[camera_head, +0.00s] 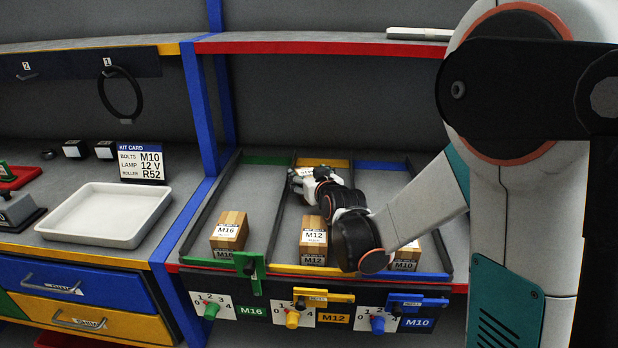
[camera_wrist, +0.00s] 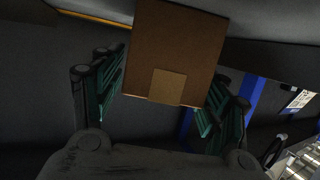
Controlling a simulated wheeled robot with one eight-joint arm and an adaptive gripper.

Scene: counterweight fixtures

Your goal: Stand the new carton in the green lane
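A brown carton (camera_wrist: 172,48) fills the space between the two green-padded fingers of my gripper (camera_wrist: 163,97) in the wrist view. The green lane (camera_head: 262,188) is the left one. A carton labelled M16 (camera_head: 229,231) stands at its front, with free floor behind. A green lever (camera_head: 250,270) hangs upright at its front edge.
A carton labelled M12 (camera_head: 313,236) stands at the front of the yellow lane. An M10 carton (camera_head: 406,256) is partly hidden by my arm in the blue lane. Dividers separate the lanes. A red-edged shelf (camera_head: 300,45) runs above; a blue post (camera_head: 199,115) stands left.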

